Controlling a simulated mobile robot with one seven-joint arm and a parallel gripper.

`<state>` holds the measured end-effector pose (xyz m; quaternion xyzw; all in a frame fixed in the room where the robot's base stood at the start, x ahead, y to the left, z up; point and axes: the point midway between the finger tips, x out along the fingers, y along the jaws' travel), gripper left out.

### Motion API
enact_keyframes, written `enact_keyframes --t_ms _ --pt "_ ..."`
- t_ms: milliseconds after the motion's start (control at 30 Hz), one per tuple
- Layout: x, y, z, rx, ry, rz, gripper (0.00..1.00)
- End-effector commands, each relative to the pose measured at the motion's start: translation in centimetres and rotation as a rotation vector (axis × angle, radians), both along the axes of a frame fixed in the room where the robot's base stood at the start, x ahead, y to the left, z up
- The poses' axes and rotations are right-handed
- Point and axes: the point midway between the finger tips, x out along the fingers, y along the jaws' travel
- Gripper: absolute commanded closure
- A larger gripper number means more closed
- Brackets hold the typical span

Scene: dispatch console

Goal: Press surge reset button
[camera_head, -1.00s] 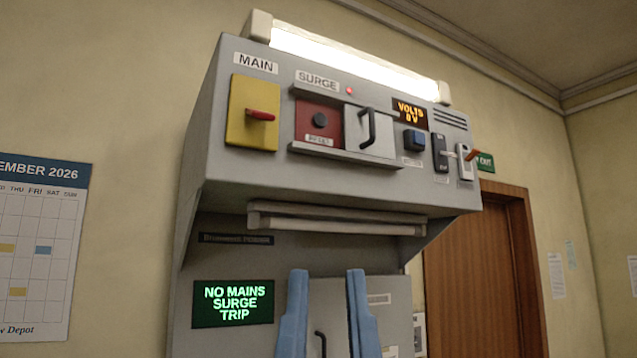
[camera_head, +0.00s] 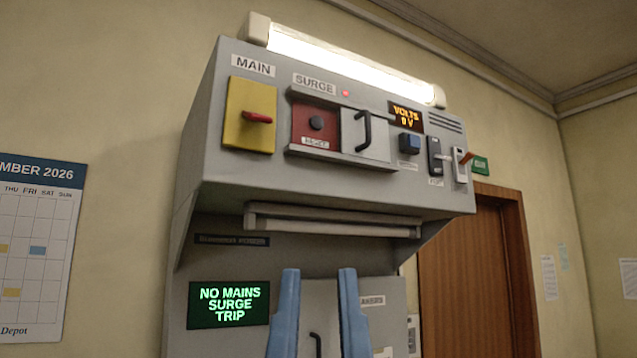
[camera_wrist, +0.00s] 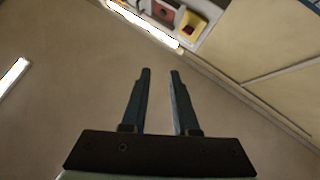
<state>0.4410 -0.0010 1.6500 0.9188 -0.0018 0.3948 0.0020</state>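The surge reset button (camera_head: 316,123) is a dark round knob on a red panel (camera_head: 304,134) under the SURGE label, with a RESET label below it. A grey sliding cover (camera_head: 378,147) with a black handle stands to its right, leaving the button uncovered. A small red light glows above. My gripper (camera_head: 319,272) shows its two blue fingers pointing up, apart, in front of the lower console and below the button. In the wrist view my gripper (camera_wrist: 160,72) is open and empty, and the red panel (camera_wrist: 163,11) appears at the top, well away from the fingertips.
A yellow MAIN plate (camera_head: 249,116) with a red lever sits left of the red panel. A grey rail (camera_head: 330,222) juts out under the console's overhanging upper part, above my fingers. A lit screen (camera_head: 229,304) reads NO MAINS SURGE TRIP. The volts display (camera_head: 406,117) reads 0 V.

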Motion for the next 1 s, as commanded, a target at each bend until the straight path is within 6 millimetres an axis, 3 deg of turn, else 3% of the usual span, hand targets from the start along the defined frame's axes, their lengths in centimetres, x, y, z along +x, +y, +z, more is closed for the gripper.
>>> enact_keyframes --t_ms 33,133,167,1000 --pt "0.00 0.00 0.00 0.000 0.000 0.000 0.80" --pt "0.00 0.00 0.00 0.000 0.000 0.000 0.98" --pt "0.00 0.00 0.00 0.000 0.000 0.000 1.00" --pt "0.00 0.00 0.00 0.000 0.000 0.000 1.00"
